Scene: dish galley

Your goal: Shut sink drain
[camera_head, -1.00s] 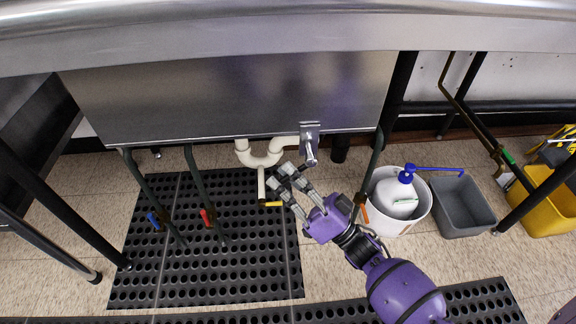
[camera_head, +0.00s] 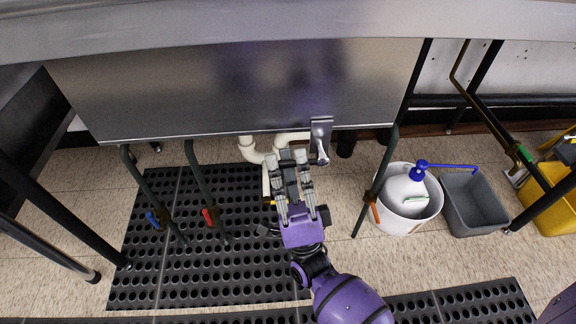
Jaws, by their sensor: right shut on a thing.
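The metal sink (camera_head: 240,90) spans the upper middle, with white drain pipes (camera_head: 290,136) under it. A metal lever (camera_head: 321,140) hangs on the sink's front edge, just right of my fingertips and apart from them in the picture. A yellow valve handle (camera_head: 268,203) sits low on the drain pipe; only its left end shows, and my fingers cover the rest. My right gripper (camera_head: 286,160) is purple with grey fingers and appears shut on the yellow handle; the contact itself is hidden. My left gripper is not in view.
Red (camera_head: 208,217) and blue (camera_head: 153,220) valve handles are on pipes at the left. A white bucket (camera_head: 404,221) with a jug, a grey bin (camera_head: 474,209) and a yellow bucket (camera_head: 550,205) stand at the right. Black mats (camera_head: 170,270) cover the floor.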

